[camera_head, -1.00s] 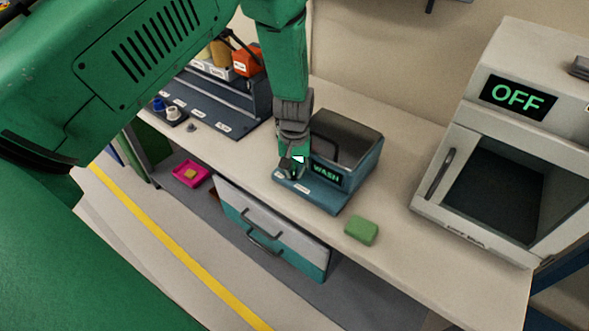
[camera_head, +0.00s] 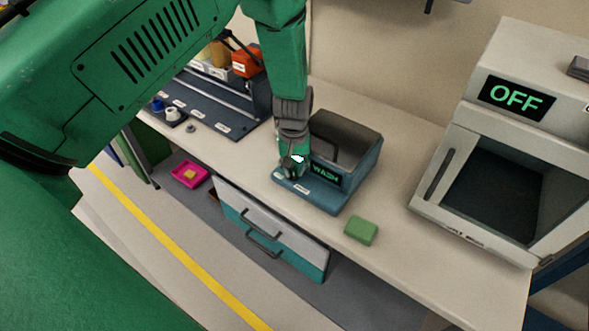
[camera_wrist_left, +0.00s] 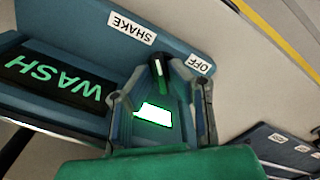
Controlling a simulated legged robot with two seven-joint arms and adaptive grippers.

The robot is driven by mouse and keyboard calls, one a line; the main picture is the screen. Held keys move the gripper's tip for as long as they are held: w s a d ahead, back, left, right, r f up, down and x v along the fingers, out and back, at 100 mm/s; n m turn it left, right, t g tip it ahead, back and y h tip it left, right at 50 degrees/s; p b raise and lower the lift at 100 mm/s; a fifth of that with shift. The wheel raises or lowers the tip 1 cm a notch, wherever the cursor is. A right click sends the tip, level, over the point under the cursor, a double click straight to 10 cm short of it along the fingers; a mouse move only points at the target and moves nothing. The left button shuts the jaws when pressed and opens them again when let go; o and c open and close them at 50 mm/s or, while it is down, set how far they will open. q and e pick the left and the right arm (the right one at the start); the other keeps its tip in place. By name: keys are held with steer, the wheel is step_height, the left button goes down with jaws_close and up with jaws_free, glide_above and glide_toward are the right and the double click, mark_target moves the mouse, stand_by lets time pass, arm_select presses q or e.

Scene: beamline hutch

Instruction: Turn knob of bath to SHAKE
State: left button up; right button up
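The bath (camera_head: 366,165) is a blue-grey box with an open top on the bench, and its display (camera_head: 326,174) reads WASH. The wrist view shows the display (camera_wrist_left: 52,80) upside down, a SHAKE label (camera_wrist_left: 131,27) and an OFF label (camera_wrist_left: 198,64) on the front panel. The small dark knob (camera_wrist_left: 158,72) stands between these labels with a pale mark on it. My left gripper (camera_head: 292,170) is down at the panel's left end. In the wrist view its fingers (camera_wrist_left: 160,100) are apart, one on each side of the knob, with gaps visible. My right gripper is out of view.
A green block (camera_head: 361,230) lies right of the bath, near the bench edge. An oven-like cabinet (camera_head: 440,190) with an OFF display stands at right. A dark labelled rack (camera_head: 225,105) is at left. Drawers (camera_head: 270,235) and a pink tray (camera_head: 190,174) are below.

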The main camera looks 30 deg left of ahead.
mark_target(294, 170)
arm_select(q)
step_height(294, 170, up, 12)
stand_by(0.4)
stand_by(0.3)
steer(key=shift+f, duration=0.1)
steer(key=s+a+f+m+y, duration=0.1)
steer(key=s+a+f+m, duration=0.15)
steer(key=s+f, duration=1.25)
steer(key=s+d+f+m+h, duration=0.1)
steer(key=s+d+f+m, duration=0.1)
steer(key=s, duration=0.7)
steer(key=s+d+f+m, duration=0.2)
steer(key=s, duration=0.8)
steer(key=w+d+f+m+b, duration=0.1)
steer(key=w+f+b, duration=0.2)
steer(key=f+b, duration=1.1)
steer(key=shift+w+d+t+b, duration=0.15)
steer(key=shift+w+t+b, duration=0.15)
steer(key=shift+b, duration=0.1)
